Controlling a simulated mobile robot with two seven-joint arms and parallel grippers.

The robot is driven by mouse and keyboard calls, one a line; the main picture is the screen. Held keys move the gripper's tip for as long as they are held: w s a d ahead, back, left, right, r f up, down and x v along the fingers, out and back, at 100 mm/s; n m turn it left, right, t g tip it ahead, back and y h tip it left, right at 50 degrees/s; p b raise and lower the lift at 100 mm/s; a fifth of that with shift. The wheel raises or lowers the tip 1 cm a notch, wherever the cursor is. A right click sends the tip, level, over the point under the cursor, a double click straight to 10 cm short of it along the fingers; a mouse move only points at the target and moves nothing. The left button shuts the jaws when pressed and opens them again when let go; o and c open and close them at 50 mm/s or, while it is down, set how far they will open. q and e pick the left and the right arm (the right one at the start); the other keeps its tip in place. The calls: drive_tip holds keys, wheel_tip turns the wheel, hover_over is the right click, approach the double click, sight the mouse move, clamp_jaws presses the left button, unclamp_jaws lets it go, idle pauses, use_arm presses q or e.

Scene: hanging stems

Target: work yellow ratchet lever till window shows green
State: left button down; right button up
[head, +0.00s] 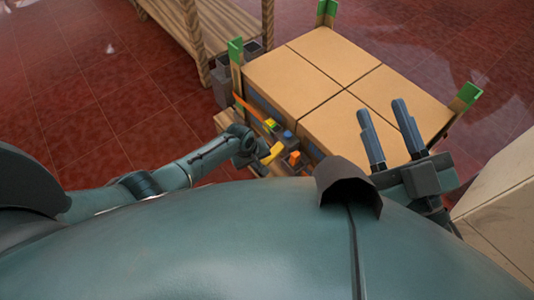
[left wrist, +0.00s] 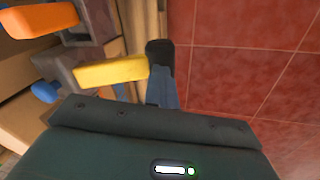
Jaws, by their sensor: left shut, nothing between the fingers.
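The yellow ratchet lever (head: 272,153) sticks out from the side of the strapped box load. In the left wrist view the yellow lever (left wrist: 108,71) lies across the picture, its end right beside my left gripper's fingers (left wrist: 160,62); I cannot tell whether they touch. My left gripper (head: 262,168) is shut and empty at the lever. A small green and yellow patch (head: 271,124) shows above the lever; I cannot tell whether it is the window. My right gripper (head: 383,108) is open and empty over the front of the boxes.
A blue knob (head: 288,135) and an orange block (head: 294,158) sit near the lever. An orange strap (head: 242,103) runs past a corner post. Cardboard boxes (head: 325,55) fill the load. A wooden rack (head: 205,30) stands behind. Red tiled floor (head: 100,80) is clear at left.

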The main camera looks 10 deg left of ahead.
use_arm(q)
drive_tip(key=shift+d+r, duration=0.1)
drive_tip(key=p+v, duration=0.3)
drive_tip(key=p, duration=0.1)
drive_tip(key=shift+s, duration=0.15)
drive_tip(key=shift+r+p, duration=0.55)
drive_tip(key=shift+p, duration=0.25)
drive_tip(key=c, duration=2.2)
unclamp_jaws()
drive_tip(key=c, duration=0.6)
unclamp_jaws()
